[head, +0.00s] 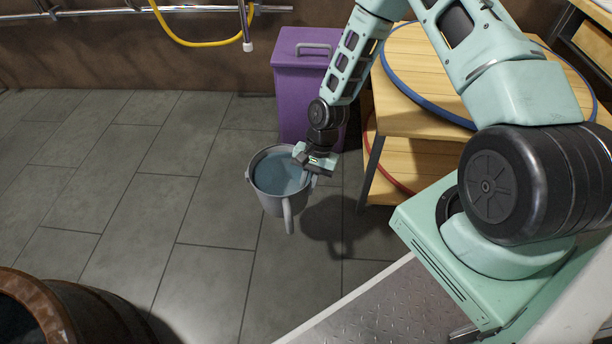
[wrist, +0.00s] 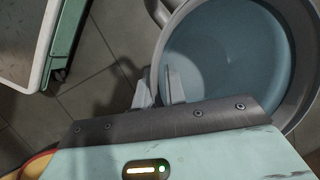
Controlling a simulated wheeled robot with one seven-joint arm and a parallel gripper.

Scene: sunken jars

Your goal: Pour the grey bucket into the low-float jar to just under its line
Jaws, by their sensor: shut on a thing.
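The grey bucket (head: 270,203) is upright in the head view, with bluish water inside. A grey spout or handle juts from its near side. My gripper (head: 307,168) is shut on the bucket at its right side and holds it above the floor; its shadow lies apart to the right. In the wrist view the fingers (wrist: 159,88) are at the bucket's wall, with the water surface (wrist: 225,60) beyond them. A large brown jar (head: 85,307) is cut off at the lower left, apart from the bucket. Its inside is dark; I see no float or line.
A purple bin (head: 298,92) stands behind the bucket. A wooden shelf unit (head: 405,110) with blue and red hoops is to the right. A yellow hose (head: 195,44) hangs on the back wall. Tiled floor between bucket and jar is clear.

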